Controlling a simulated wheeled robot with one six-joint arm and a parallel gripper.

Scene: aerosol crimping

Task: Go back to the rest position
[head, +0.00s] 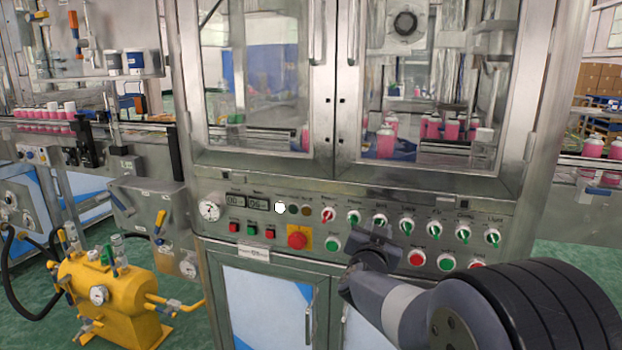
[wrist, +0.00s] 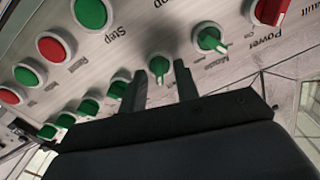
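My gripper (head: 374,243) is in front of the machine's control panel (head: 270,188), just below the row of selector knobs. In the wrist view its two dark fingers (wrist: 160,72) stand apart. A green knob (wrist: 158,65) shows in the gap beyond the fingertips; I cannot tell whether they touch it. Nothing is seen held. A red knob (head: 328,215) heads the row at the left, with several green knobs to its right. My forearm reaches in from the lower right of the head view and hides part of the panel's lower edge.
A red emergency button (head: 298,239) on a yellow plate and several red and green push buttons sit on the panel. Glass doors (head: 258,75) are above it, with pink cans (head: 386,142) behind. A yellow tank (head: 112,300) with hoses stands at the lower left.

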